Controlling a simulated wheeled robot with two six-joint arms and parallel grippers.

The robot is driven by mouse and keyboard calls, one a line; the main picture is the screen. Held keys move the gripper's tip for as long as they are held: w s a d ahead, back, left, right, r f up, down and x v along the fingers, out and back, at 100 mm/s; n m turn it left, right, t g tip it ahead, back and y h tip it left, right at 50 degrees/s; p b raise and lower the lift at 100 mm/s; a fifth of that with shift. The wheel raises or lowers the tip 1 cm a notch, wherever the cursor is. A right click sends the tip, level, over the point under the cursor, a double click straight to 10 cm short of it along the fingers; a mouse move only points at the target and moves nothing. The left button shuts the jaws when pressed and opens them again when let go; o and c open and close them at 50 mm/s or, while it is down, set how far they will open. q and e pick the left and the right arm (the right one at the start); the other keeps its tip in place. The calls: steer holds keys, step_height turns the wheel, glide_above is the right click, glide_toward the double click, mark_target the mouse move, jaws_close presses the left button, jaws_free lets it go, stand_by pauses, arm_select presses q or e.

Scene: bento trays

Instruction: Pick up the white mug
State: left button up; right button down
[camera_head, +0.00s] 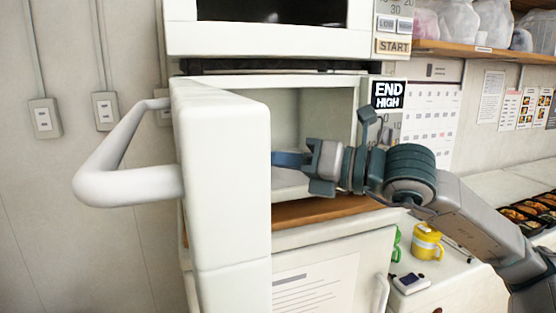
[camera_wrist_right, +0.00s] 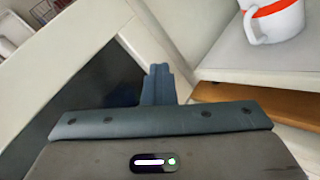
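The white mug (camera_wrist_right: 272,20) with an orange-red band shows at the top right of the right wrist view, cut off by the frame edge. It stands upright on a white surface inside the open compartment (camera_head: 332,105). The head view does not show the mug. My right gripper (camera_wrist_right: 158,85) is shut with its fingers together and nothing visible between them. The mug is apart from it, ahead and to the right in the wrist view. In the head view the right gripper (camera_head: 288,159) is at the compartment's mouth, its tips meeting the door's edge. My left gripper is not in view.
The open white door (camera_head: 222,180) with its thick handle (camera_head: 130,187) stands left of my right gripper. A microwave (camera_head: 280,40) sits above. A yellow mug (camera_head: 426,242), a green mug (camera_head: 396,245) and a small device (camera_head: 411,283) are on the counter below right. Bento trays (camera_head: 530,212) lie far right.

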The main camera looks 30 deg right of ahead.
steer(key=shift+c, duration=2.2)
jaws_free()
